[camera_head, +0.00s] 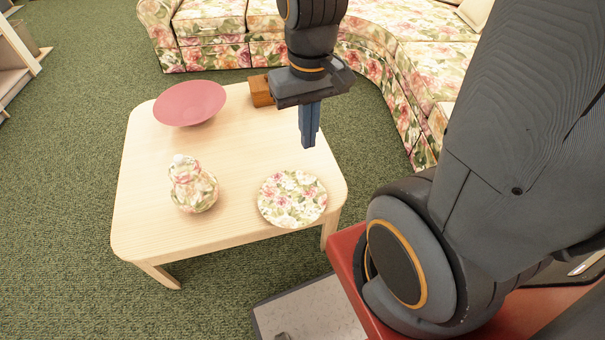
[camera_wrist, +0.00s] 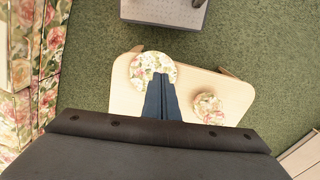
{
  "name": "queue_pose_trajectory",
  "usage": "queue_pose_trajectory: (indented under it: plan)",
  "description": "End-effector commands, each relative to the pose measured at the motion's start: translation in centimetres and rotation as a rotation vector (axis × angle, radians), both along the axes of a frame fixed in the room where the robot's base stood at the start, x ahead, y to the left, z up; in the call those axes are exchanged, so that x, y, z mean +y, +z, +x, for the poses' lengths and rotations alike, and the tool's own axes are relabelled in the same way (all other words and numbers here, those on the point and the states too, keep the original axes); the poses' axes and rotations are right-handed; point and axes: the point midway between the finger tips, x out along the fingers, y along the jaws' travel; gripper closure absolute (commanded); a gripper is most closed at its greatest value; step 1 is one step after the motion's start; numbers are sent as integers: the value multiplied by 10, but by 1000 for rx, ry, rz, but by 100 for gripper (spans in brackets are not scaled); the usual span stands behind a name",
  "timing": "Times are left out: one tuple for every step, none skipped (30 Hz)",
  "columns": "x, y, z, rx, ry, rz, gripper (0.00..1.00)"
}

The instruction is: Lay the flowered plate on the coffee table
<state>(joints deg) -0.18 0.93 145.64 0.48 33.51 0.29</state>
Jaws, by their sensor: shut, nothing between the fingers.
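The flowered plate (camera_head: 292,199) lies flat on the light wood coffee table (camera_head: 232,150), near its front right corner. It is round, with pink flowers and green leaves on cream. My gripper (camera_head: 309,146) is shut and empty above the table, behind and above the plate in the head view, apart from it. In the wrist view the plate (camera_wrist: 150,66) shows past the fingertips (camera_wrist: 160,76), which cover its lower middle part. The coffee table (camera_wrist: 195,78) also shows there.
A flowered lidded jar (camera_head: 192,186) stands left of the plate. A pink bowl (camera_head: 190,103) sits at the table's back left, and a small wooden box (camera_head: 261,91) is at the back, partly behind my gripper. A floral sofa (camera_head: 395,60) curves behind and right. Green carpet surrounds the table.

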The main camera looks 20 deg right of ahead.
Motion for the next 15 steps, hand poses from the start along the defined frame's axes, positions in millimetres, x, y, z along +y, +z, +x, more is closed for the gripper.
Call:
queue_pose_trajectory:
  plan:
    - [0,-7,9,7,-2,0,100]
    - [0,-11,16,9,-4,0,100]
    - [-1,-18,27,15,-7,0,100]
    - [-1,-24,37,20,-8,0,100]
    - [-1,-31,48,24,-9,0,100]
    - [-1,-42,63,31,-12,1,100]
    - [-1,-51,75,36,-14,1,100]
    - [-2,-60,87,42,-17,1,100]
    - [-2,-73,103,49,-21,1,100]
    - [-3,-84,114,55,-24,1,100]
    - [-3,-94,125,60,-27,2,100]
    - [-4,-109,140,66,-31,2,100]
    - [-5,-120,151,71,-34,3,100]
    - [-6,-132,162,77,-37,3,100]
    - [-7,-149,175,84,-41,3,100]
